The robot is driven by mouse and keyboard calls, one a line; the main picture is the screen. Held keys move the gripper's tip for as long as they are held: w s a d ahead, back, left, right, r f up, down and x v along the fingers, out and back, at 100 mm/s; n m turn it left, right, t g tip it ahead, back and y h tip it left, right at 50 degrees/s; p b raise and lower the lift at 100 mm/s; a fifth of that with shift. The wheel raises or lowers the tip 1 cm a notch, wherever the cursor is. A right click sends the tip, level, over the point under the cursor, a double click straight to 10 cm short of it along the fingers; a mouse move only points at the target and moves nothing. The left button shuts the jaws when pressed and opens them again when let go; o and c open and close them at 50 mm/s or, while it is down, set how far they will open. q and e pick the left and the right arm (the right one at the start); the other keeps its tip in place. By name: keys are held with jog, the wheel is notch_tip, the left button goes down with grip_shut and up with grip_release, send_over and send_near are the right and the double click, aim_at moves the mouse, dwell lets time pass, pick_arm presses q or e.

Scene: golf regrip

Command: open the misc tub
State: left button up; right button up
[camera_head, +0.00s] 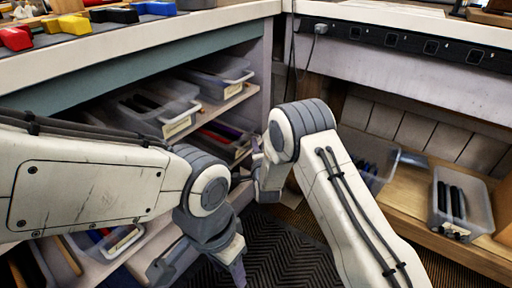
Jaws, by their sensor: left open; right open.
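Several clear tubs with pale labels stand on the shelves under the left bench; the label text is too small to read, so I cannot tell which is the misc tub. One tub (178,122) holds dark items, and another (232,72) stands behind it. A lower tub (238,148) is partly hidden by my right gripper (255,176), which is open and close in front of it; I cannot tell if they touch. My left gripper (198,272) is open and empty, low above the dark mat, near a bottom-shelf tub (125,243).
A clear tub with black grips (474,192) stands on the wooden shelf (430,228) at right, and another tub is partly behind my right arm. Coloured clamps (70,24) lie on the bench top. A power strip (410,43) runs along the right bench. The ribbed mat (285,245) is clear.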

jog(key=shift+w+a+f+b, duration=0.1)
jog(key=shift+w+a+b, duration=0.1)
jog(key=shift+w, duration=0.65)
jog(key=shift+w+a+f+b, duration=0.1)
jog(key=shift+w+b, duration=0.1)
jog(key=shift+w, duration=0.65)
grip_shut()
jog(key=shift+s, duration=0.1)
